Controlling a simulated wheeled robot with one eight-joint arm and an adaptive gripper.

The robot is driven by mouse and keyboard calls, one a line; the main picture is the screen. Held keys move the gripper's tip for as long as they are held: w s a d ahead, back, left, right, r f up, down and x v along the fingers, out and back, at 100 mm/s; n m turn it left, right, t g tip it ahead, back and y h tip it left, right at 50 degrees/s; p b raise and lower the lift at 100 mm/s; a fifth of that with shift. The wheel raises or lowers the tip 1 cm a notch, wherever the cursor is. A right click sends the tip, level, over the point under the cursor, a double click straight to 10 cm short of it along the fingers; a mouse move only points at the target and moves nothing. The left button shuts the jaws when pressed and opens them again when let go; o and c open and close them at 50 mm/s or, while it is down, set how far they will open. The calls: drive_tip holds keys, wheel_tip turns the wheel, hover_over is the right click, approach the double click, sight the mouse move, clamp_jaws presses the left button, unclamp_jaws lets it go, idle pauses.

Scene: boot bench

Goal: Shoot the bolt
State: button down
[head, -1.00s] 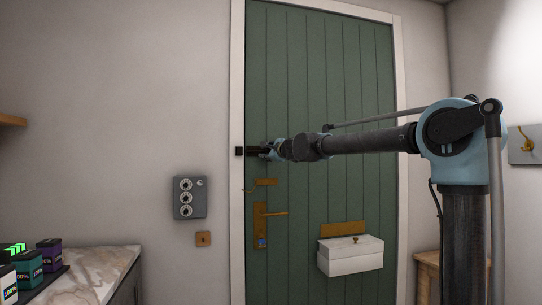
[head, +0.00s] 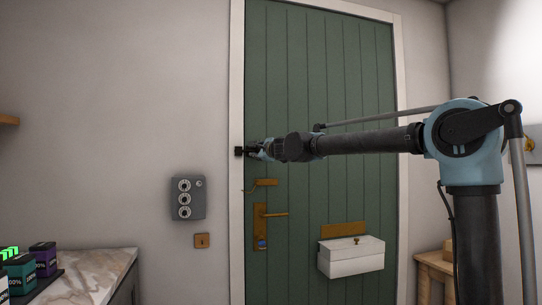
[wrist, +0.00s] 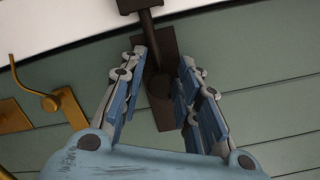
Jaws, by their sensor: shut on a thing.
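The dark bolt (wrist: 149,28) is on the green door (head: 320,90). In the wrist view its rod crosses the white frame and meets the dark keeper (wrist: 138,4); how deep it sits inside is hidden. The bolt's backplate (wrist: 168,45) lies between my fingers. My gripper (wrist: 162,82) has a finger on each side of the round bolt knob (wrist: 160,88) and is shut on it. In the head view my gripper (head: 256,150) is at the door's left edge, close beside the keeper (head: 239,151), and covers most of the bolt.
Below the bolt are a brass hook latch (head: 265,183) and a brass lever handle (head: 272,214). A white letter box (head: 350,259) hangs on the door. A grey dial box (head: 187,198) is on the left wall. A marble counter (head: 100,270) stands at lower left.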

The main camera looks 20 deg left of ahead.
drive_tip(key=shift+s+a, duration=0.1)
drive_tip(key=c, duration=1.4)
unclamp_jaws()
drive_tip(key=shift+c, duration=0.2)
drive_tip(key=v, duration=1.2)
